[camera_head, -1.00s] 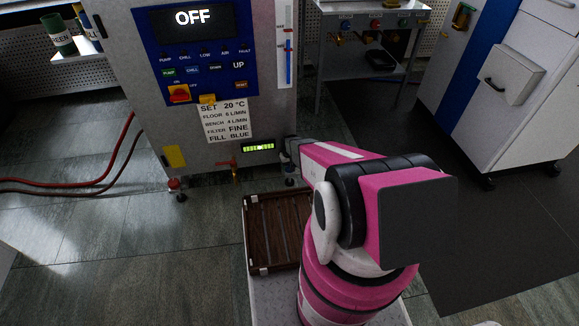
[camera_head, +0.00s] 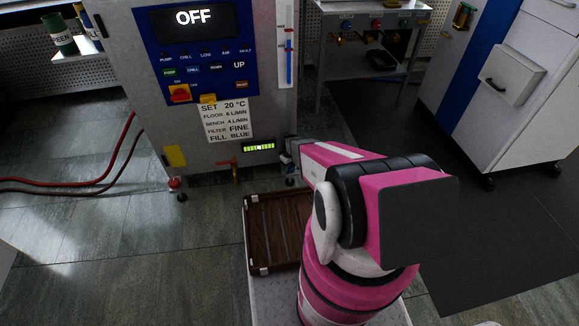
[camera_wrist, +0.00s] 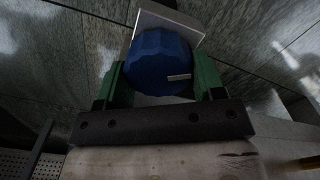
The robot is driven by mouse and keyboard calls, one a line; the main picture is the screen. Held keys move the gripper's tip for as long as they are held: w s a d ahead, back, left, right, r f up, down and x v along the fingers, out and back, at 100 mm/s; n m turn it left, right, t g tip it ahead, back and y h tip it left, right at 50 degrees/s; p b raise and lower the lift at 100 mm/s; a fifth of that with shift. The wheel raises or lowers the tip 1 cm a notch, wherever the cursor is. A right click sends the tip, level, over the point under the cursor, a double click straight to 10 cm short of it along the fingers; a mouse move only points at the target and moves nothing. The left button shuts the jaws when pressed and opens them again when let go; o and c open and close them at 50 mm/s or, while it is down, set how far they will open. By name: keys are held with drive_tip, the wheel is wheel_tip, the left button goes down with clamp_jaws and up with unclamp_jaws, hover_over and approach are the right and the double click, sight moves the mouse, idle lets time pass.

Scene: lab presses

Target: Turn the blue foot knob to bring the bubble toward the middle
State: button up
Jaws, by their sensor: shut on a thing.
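The blue foot knob (camera_wrist: 158,62) shows in the wrist view, faceted, with a pale mark on its face. My gripper (camera_wrist: 160,80) has its green fingers on either side of the knob and is shut on it. In the head view my gripper (camera_head: 289,155) is at the lower right corner of the grey machine (camera_head: 205,140), and my arm hides the knob there. The level vial (camera_head: 258,147), a lit yellow-green strip in a dark frame, sits low on the machine's front, just left of my gripper. Its bubble is too small to place surely.
A brown slatted tray (camera_head: 251,235) lies below the gripper. A red-handled tap (camera_head: 233,168) sticks out left of the vial. Red hoses (camera_head: 90,187) run along the floor at left. A white cabinet (camera_head: 500,90) stands at right. The floor at lower left is clear.

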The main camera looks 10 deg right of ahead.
drive_tip(key=o, duration=0.9)
drive_tip(key=shift+r, duration=0.1)
wheel_tip(320, 180, up, 11)
drive_tip(key=shift+f, duration=0.15)
